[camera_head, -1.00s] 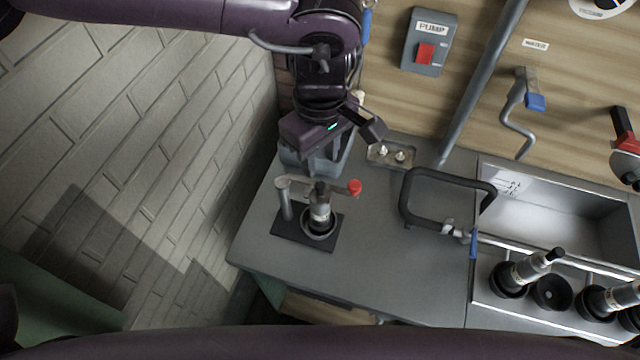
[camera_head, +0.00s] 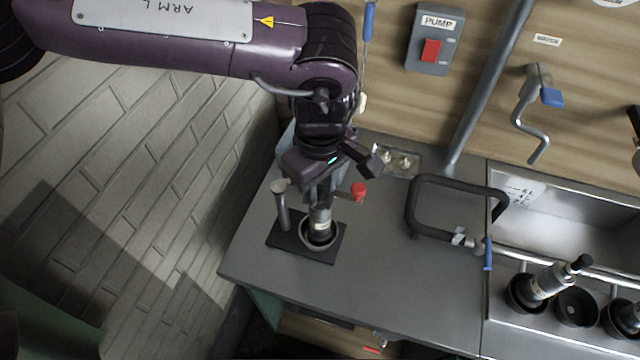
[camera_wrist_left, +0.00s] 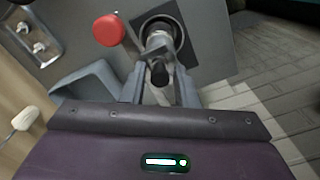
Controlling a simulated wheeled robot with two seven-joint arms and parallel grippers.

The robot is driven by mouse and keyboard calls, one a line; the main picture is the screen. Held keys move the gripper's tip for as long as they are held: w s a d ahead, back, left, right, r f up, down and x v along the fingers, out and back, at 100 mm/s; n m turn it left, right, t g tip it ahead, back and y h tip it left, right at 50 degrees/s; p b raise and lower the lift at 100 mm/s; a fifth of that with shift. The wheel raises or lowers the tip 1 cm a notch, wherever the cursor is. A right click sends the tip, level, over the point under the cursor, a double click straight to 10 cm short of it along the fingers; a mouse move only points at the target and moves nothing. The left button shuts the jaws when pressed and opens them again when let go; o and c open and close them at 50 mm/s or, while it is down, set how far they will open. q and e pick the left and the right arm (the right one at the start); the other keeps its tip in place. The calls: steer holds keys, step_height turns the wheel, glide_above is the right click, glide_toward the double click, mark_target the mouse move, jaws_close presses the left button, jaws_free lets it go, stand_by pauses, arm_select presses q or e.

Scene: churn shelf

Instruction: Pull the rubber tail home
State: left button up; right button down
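A metal teat-cup shell (camera_head: 319,222) stands upright in the round seat of a black stand (camera_head: 287,243) on the grey bench. The dark rubber tail (camera_wrist_left: 159,73) sticks up from the shell's top in the left wrist view. My left gripper (camera_head: 320,194) is over the shell and points down. In the left wrist view its two fingers stand on either side of the tail, with gaps showing, so it is open. In the head view the gripper hides the tail.
A small tray with metal fittings (camera_head: 398,162) lies behind. A black looped handle (camera_head: 458,180) stands right, beside the sink (camera_head: 590,205). More shells and black cups (camera_head: 577,307) stand in a rack at right. The bench front is clear.

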mark_target(320, 188)
arm_select(q)
jaws_close()
steer(key=shift+r+p, duration=0.65)
steer(key=shift+r, duration=0.2)
steer(key=shift+o, duration=1.8)
jaws_free()
steer(key=shift+f, duration=0.1)
steer(key=shift+r+p, duration=2.8)
steer(key=shift+r, duration=0.8)
steer(key=shift+f, duration=0.1)
